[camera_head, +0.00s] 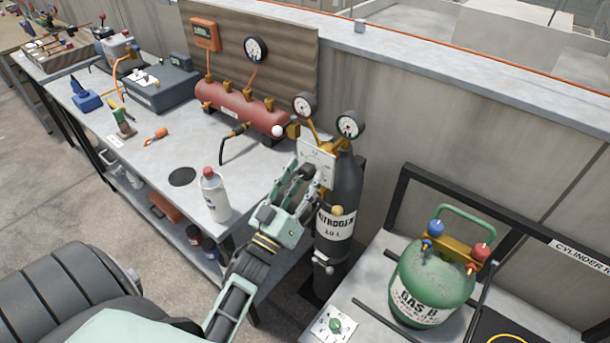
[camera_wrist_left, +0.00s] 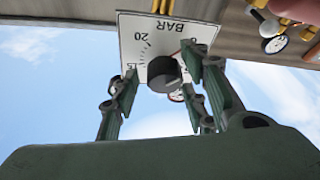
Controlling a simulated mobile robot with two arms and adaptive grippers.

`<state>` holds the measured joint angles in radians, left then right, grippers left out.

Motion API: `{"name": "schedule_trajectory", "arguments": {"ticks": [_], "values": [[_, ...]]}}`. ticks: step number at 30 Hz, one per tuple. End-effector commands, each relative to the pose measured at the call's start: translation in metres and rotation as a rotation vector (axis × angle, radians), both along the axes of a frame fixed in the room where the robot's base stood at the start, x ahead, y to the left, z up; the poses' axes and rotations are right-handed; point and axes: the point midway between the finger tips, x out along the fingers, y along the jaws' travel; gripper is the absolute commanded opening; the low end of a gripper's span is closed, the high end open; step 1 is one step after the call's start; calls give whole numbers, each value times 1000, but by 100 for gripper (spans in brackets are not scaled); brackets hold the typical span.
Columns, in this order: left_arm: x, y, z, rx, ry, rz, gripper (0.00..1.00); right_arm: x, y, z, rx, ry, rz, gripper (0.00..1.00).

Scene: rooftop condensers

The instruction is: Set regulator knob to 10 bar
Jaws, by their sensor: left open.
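The regulator knob (camera_wrist_left: 163,72) is a dark round knob on a white dial plate (camera_wrist_left: 190,27) marked BAR, with 20 legible. The knob's setting is not readable. My left gripper (camera_head: 305,178) is open in front of the plate. In the left wrist view its fingers stand to either side of the knob, and I cannot tell whether they touch it. My right gripper is not in view.
Two pressure gauges (camera_head: 348,124) sit on the regulator just above the plate. A workbench with a white bottle (camera_head: 214,196) and a red manifold (camera_head: 240,108) stands to the left. A green gas cylinder (camera_head: 432,283) stands on a low table at the right.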

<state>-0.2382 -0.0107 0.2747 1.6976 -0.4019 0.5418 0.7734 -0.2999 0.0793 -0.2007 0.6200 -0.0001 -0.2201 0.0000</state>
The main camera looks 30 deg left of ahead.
Motion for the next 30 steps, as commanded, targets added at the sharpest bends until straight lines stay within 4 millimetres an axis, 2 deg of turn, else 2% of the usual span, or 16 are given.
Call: {"name": "schedule_trajectory", "arguments": {"ticks": [8, 22, 30], "values": [[2, 0, 0, 0, 1, 0, 41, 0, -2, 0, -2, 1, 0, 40], [2, -1, 1, 0, -1, -2, 1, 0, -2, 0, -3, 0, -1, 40], [2, -1, 1, 28, -4, -4, 0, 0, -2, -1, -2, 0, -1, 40]]}}
